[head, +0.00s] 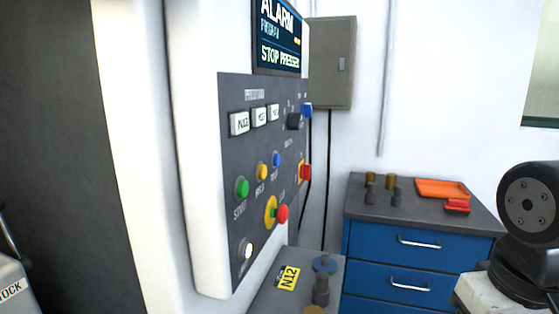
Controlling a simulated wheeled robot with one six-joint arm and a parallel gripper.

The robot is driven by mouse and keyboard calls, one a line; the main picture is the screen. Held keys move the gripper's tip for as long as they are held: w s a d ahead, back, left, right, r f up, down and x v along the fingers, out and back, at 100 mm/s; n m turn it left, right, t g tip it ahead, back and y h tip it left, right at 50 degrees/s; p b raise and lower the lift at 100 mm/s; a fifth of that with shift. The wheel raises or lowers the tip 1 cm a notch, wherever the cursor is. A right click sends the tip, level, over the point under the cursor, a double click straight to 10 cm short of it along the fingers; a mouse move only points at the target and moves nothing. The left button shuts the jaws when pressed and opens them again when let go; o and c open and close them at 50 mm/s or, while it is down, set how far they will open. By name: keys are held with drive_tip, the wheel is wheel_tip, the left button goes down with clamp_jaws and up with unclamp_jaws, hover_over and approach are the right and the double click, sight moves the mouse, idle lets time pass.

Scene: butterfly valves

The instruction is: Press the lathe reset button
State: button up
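The lathe control panel (230,180) is a dark plate on a white housing, seen at a steep angle left of centre. A blue round button (276,159) sits on it, right of a yellow button (262,172) and a green button (242,188). Its label is too small to read, so I cannot tell for sure that it is the reset button. The screen (279,40) above reads "ALARM" and "STOP PRESSED". My gripper is not in view; only a black rounded part, likely of my arm, shows at the right edge.
A red mushroom button (282,213) on a yellow base protrudes below the blue button. A white button (246,249) is lower left. A red-and-yellow switch (304,172) is at the panel's right edge. A blue drawer cabinet (365,238) holds an orange tray (428,188).

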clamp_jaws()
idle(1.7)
